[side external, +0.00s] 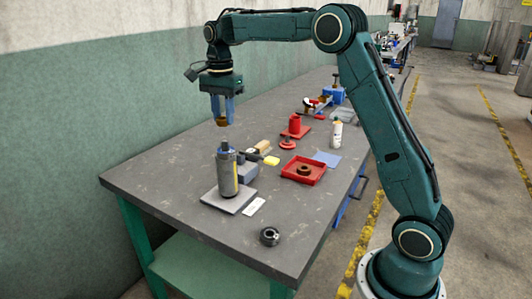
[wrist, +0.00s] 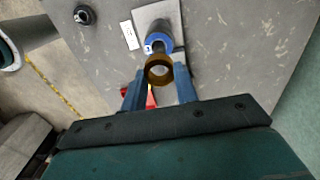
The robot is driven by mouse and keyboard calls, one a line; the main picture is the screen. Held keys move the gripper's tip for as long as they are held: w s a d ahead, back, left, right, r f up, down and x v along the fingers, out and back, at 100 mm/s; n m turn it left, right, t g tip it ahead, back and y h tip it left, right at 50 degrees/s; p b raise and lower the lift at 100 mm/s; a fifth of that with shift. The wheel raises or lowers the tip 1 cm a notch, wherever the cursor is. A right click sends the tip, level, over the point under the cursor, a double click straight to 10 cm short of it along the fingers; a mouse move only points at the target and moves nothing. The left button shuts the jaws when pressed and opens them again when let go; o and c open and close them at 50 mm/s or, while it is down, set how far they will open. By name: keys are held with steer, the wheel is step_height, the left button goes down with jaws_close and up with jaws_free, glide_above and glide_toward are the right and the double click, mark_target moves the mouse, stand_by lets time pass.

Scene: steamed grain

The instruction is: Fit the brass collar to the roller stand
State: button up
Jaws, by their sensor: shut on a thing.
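My gripper (side external: 222,110) is shut on the brass collar (side external: 222,123) and holds it in the air. In the wrist view, the collar (wrist: 149,75) sits between the two blue fingers of my gripper (wrist: 159,78), its opening visible. The roller stand is a grey upright cylinder (side external: 227,173) with a narrower dark top, on a flat grey base plate (side external: 243,201). The collar is above the cylinder's top, apart from it, and slightly left of it in the side view. In the wrist view the stand's blue-rimmed cylinder (wrist: 157,41) shows just beyond the collar, partly hidden by it.
A dark ring (side external: 269,236) and a white card (side external: 254,206) lie near the stand. A grey-blue block (side external: 247,172) stands close behind it. A red tray (side external: 316,176) with a brown ring, red parts (side external: 295,126) and a white bottle (side external: 335,136) are farther right. The table's left front is clear.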

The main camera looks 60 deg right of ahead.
mark_target(225, 141)
steer(key=shift+f, duration=1.85)
steer(key=shift+f, duration=1.45)
stand_by(0.9)
steer(key=o, duration=1.1)
steer(key=shift+r, duration=0.2)
step_height(225, 141, up, 13)
steer(key=shift+r, duration=0.2)
stand_by(0.6)
